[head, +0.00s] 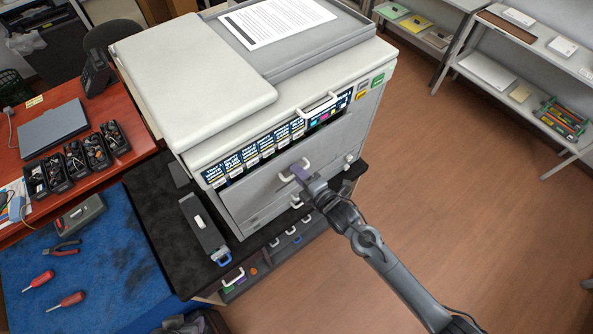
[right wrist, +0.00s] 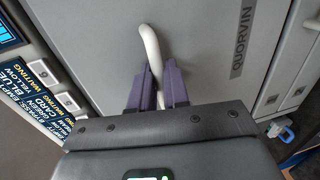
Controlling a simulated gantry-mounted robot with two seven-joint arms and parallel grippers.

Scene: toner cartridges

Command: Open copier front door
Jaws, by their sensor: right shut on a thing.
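The copier (head: 200,85) is a large off-white and grey machine on a dark bench. Its grey front door (head: 262,195) looks shut, flush with the front. The door's white bar handle (head: 284,178) sits near the door's upper edge; it also shows in the right wrist view (right wrist: 149,45). My right gripper (head: 300,172) is at this handle, its purple fingers (right wrist: 157,88) on either side of the bar and closed on it. The gripped part of the handle is partly hidden by the fingers. My left gripper's fingers are not seen.
A label strip (head: 255,150) runs above the door. A dark cartridge-like box (head: 203,228) lies on the bench left of the door. Lower drawers with white handles (head: 292,232) are below. Open wooden floor (head: 450,200) lies to the right.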

